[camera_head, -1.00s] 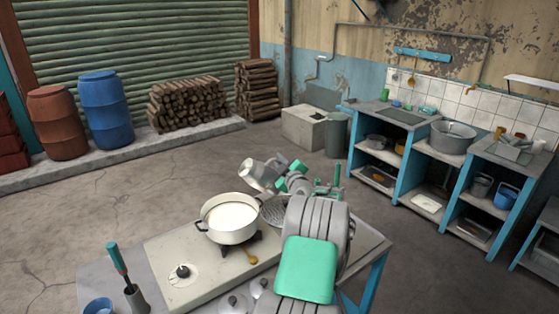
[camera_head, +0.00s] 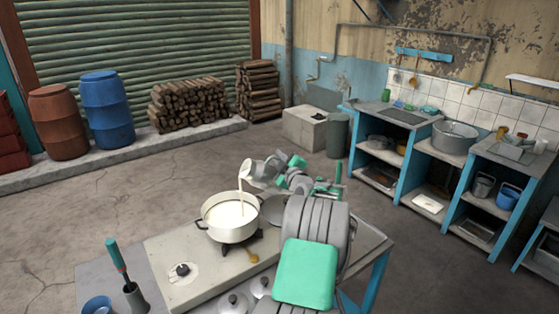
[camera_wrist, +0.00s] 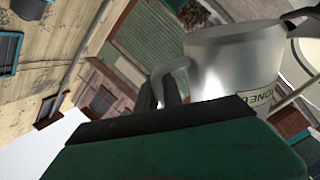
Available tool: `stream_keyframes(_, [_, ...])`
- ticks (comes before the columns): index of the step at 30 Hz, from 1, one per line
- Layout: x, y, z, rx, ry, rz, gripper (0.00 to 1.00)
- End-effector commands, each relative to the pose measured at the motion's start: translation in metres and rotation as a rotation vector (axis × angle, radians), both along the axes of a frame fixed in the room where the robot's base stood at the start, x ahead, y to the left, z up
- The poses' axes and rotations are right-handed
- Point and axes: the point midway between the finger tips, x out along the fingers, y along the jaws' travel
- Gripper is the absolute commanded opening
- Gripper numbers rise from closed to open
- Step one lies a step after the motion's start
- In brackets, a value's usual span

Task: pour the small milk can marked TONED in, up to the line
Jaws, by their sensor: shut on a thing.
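My gripper (camera_head: 285,178) is shut on a small metal milk can (camera_head: 262,172) and holds it tilted to the left above a white pot. In the wrist view the can (camera_wrist: 235,65) fills the upper right, with part of a label (camera_wrist: 262,98) whose visible letters look like "ONE". A thin stream of milk (camera_head: 241,195) runs from the can's mouth down into the white pot (camera_head: 230,233). The pot stands on the stove and holds milk (camera_head: 231,215). No level line can be made out inside the pot at this size.
A red-and-teal handled tool (camera_head: 117,258) stands in a grey holder beside a blue cup (camera_head: 98,306). Metal lids (camera_head: 232,303) lie at the front. Open floor lies beyond the table.

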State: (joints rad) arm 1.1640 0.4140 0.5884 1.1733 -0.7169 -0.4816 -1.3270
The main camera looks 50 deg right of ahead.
Motion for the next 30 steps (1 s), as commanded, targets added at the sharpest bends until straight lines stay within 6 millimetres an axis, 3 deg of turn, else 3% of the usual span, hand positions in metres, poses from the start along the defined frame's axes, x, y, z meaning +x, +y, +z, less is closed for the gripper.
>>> stream_keyframes(30, [0.0027, 0.0035, 0.0083, -0.085, 0.042, 0.000, 0.00])
